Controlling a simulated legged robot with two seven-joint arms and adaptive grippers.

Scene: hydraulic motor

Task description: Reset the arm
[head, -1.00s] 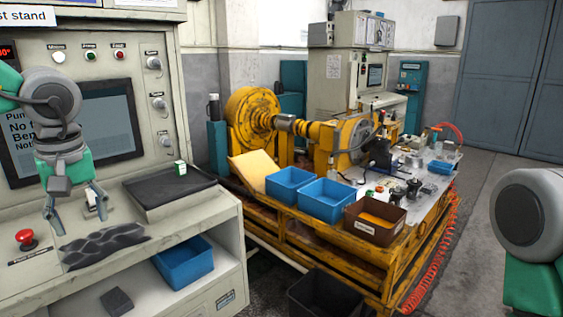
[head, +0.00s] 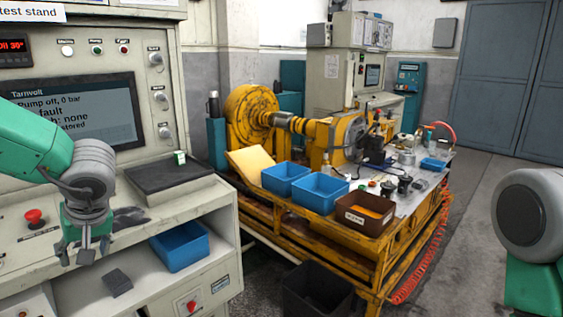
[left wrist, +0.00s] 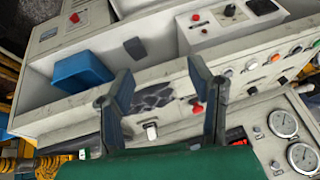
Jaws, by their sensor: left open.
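My left arm comes in from the left in the head view, in front of the test stand console. My left gripper (head: 84,255) points down in front of the console's ledge, and nothing shows between its fingers. In the left wrist view the left gripper (left wrist: 162,95) has its two fingers wide apart, with the console behind them. A grey upper part of my right arm (head: 536,220) shows at the right edge of the head view; its gripper is out of view.
The console carries a screen (head: 80,115), a red button (head: 34,216) and a black tray (head: 168,178). A blue bin (head: 182,250) and a dark block (head: 118,283) lie on its lower shelf. A yellow bench (head: 330,240) with bins and parts stands right of it.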

